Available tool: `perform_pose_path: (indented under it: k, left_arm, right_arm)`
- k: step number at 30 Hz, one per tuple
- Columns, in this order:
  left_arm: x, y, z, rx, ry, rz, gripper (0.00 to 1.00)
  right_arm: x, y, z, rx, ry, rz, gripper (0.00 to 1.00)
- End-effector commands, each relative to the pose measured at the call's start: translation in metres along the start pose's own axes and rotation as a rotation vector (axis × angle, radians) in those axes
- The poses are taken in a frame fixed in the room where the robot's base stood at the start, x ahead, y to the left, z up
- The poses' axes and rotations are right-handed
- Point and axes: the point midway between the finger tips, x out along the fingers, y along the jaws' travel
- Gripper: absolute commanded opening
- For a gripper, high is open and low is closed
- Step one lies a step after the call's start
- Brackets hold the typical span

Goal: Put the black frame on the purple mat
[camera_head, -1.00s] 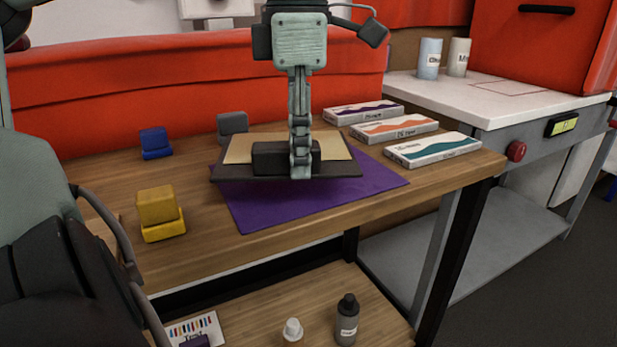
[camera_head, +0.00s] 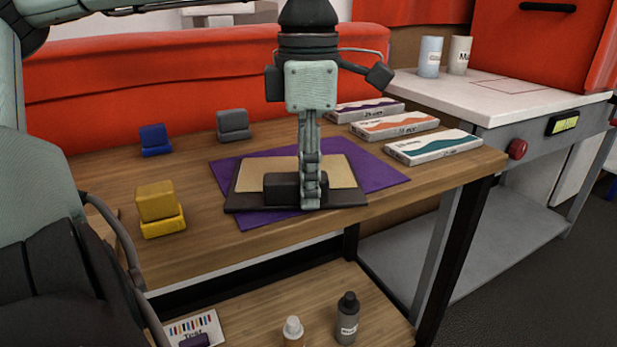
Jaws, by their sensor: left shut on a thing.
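The black frame (camera_head: 243,202) has a tan inner panel (camera_head: 344,172) and a raised black block (camera_head: 281,187) near its front. It lies flat on or just above the purple mat (camera_head: 385,178); I cannot tell whether they touch. Mat shows behind it, to its right and in a thin strip at the front. The frame's front corners reach slightly past the mat's edges. My left gripper (camera_head: 311,192) points straight down and is shut on the frame at its block, hiding part of it. My right gripper is out of view.
Three labelled boxes (camera_head: 433,147) lie right of the mat. Blue (camera_head: 155,140), grey (camera_head: 233,125) and yellow (camera_head: 159,210) block-like holders stand at the left. Bottles (camera_head: 347,319) stand on the lower shelf. A white-topped bench (camera_head: 485,95) adjoins at right.

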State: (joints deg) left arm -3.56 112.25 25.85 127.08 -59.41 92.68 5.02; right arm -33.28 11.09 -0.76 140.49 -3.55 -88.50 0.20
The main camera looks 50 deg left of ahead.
Motion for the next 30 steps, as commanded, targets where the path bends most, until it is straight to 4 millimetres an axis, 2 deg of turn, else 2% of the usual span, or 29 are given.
perform_pose_path:
  k: [1, 2, 6, 19, 23, 30]
  left_arm:
    - [0.001, 0.0, 0.0, 0.0, 0.0, 0.001, 0.0]
    - [0.0, 0.0, 0.0, 0.0, 0.0, 0.0, 0.29]
    - [0.0, 0.0, 0.0, 0.0, 0.0, 0.0, 0.47]
    - [-0.004, 0.0, 0.0, 0.0, 0.0, 0.0, 0.47]
    - [-0.028, 0.001, 0.001, -0.002, -0.002, 0.005, 0.47]
    - [-0.082, 0.001, 0.001, 0.0, -0.001, 0.004, 0.47]
  right_arm:
    - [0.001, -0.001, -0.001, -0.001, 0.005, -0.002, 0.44]
    - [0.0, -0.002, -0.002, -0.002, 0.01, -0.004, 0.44]
    - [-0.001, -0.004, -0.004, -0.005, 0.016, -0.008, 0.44]
    - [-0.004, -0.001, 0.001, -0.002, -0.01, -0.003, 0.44]
    - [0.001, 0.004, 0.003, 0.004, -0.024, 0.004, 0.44]
    - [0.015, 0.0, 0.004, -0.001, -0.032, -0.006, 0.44]
